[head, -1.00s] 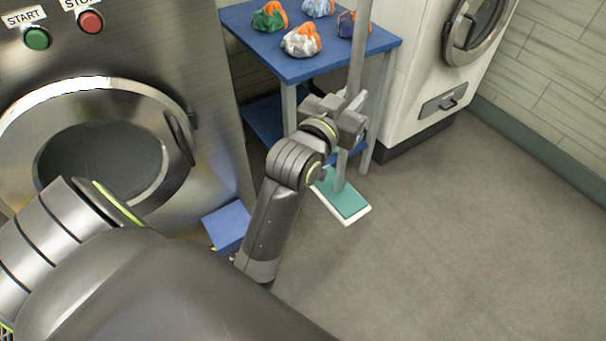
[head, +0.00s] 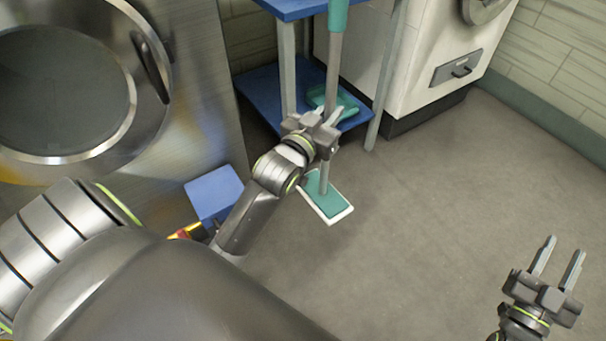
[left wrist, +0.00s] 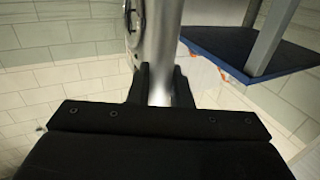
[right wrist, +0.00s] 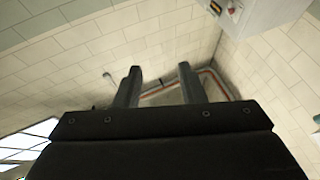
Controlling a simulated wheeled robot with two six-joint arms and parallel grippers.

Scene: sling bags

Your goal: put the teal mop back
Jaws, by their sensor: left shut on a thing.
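The teal mop stands upright in the head view, with a grey pole (head: 333,75), a teal grip (head: 338,14) near the top edge and a flat teal head with a white rim (head: 327,199) low over or on the floor; I cannot tell which. My left gripper (head: 328,122) is shut on the pole. In the left wrist view the pole (left wrist: 160,95) runs between the fingers. My right gripper (head: 557,262) is open and empty at the lower right of the head view, and its spread fingers (right wrist: 157,90) show nothing between them in the right wrist view.
A blue two-level table (head: 262,92) stands behind the mop, with a teal item (head: 340,103) on its lower shelf. A steel machine (head: 195,100) is at left, a blue box (head: 214,192) beside it. A white machine (head: 425,90) stands at back. Floor at right is clear.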

